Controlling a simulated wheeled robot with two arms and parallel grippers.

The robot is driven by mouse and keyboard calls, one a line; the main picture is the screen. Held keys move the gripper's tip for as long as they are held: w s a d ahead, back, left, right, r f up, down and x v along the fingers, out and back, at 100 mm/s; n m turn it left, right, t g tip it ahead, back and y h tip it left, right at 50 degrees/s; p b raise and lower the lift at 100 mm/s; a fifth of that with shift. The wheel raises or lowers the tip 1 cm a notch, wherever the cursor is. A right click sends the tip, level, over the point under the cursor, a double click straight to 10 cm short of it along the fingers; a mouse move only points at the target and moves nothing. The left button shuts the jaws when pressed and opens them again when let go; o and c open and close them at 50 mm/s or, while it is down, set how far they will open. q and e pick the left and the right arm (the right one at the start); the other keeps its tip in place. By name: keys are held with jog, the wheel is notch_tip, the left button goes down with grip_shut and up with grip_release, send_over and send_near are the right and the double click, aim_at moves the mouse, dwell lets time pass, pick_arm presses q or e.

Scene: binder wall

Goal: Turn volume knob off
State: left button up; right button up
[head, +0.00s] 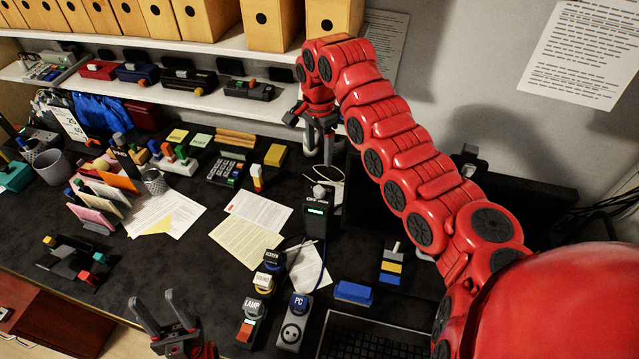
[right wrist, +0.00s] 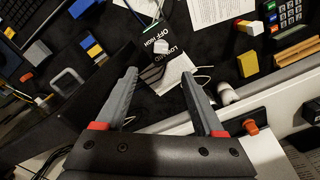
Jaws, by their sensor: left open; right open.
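The volume knob (head: 320,190) is a small grey knob on top of a black box (head: 314,222) with a green light, on the desk. The right wrist view shows the knob (right wrist: 160,46) beside white lettering that reads OFF, HIGH and LOW. My right gripper (head: 319,153) is open and empty, behind and above the knob. In its wrist view the gripper (right wrist: 160,78) has its fingers apart, with the knob beyond the gap between the fingertips and not touched. My left gripper (head: 152,300) is open and empty at the desk's front edge.
Paper sheets (head: 258,208) lie left of the box. Labelled switches (head: 265,282) and a PC socket (head: 293,325) stand in front, with a blue block (head: 353,293) to the right. A shelf (head: 235,98) with small devices is behind my right gripper. A white cable runs near the box.

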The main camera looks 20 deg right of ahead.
aim_at(319, 189)
notch_tip(319, 189, down, 14)
jog(key=shift+w+f+b, duration=0.1)
jog(key=shift+f+b, duration=0.05)
jog(key=shift+b, duration=0.5)
grip_shut()
